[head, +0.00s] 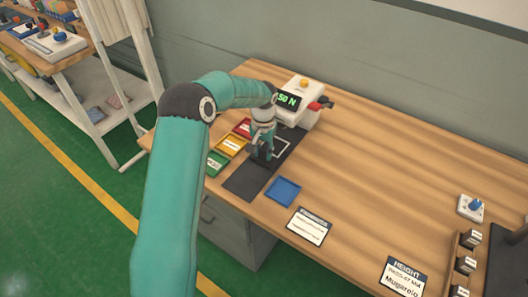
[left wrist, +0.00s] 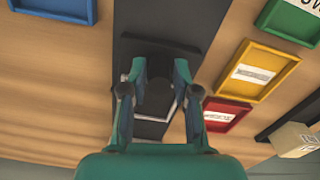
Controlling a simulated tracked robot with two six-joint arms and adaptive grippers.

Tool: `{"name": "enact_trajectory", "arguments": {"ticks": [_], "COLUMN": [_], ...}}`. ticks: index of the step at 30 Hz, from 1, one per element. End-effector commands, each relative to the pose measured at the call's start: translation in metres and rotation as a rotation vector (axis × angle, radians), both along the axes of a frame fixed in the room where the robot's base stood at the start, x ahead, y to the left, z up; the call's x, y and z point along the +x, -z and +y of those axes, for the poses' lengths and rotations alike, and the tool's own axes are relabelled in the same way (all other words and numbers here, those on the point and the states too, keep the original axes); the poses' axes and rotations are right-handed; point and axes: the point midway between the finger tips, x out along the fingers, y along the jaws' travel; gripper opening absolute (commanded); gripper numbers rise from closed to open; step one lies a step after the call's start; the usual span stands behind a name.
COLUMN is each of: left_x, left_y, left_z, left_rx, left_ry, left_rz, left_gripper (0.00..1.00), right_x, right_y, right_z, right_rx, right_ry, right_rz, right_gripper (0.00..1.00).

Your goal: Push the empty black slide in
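The black slide (head: 281,147), with a white square outline and nothing lying on it, is on a dark track (head: 245,182) in front of the white device with the green "50 N" display (head: 303,97). My left gripper (head: 264,155) points down over the slide, at its near end. In the left wrist view its two fingers (left wrist: 157,85) stand apart, with a dark part of the slide between and beyond them. I cannot tell whether they touch it. The gripper hides part of the slide. My right gripper is not in view.
Red (head: 242,128), yellow (head: 231,145) and green (head: 215,164) trays lie left of the track; a blue tray (head: 283,191) lies to its right. Label cards (head: 310,226) lie near the table's front edge. The table's middle right is clear.

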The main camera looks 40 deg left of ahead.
Motion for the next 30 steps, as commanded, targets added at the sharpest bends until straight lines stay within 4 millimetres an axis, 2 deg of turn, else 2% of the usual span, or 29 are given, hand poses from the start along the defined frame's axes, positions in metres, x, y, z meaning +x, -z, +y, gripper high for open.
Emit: {"name": "enact_trajectory", "arguments": {"ticks": [1,2,14,20,30], "left_x": [0.0,0.0,-0.001,0.0,0.0], "left_y": [0.0,0.0,-0.004,-0.03,-0.096], "left_z": [0.0,0.0,-0.001,-0.001,0.0], "left_rx": [0.0,0.0,-0.002,-0.002,-0.002], "left_ry": [0.0,0.0,0.0,0.0,-0.001], "left_rz": [0.001,0.001,0.003,-0.002,-0.002], "left_gripper": [0.42,0.47,0.47,0.47,0.47], "right_x": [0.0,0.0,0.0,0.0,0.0], "right_y": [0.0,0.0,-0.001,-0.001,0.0], "right_z": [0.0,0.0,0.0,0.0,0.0], "right_rx": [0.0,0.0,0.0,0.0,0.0], "right_ry": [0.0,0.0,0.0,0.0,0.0], "right_rz": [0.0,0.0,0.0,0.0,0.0], "right_gripper": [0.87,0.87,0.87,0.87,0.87]}}
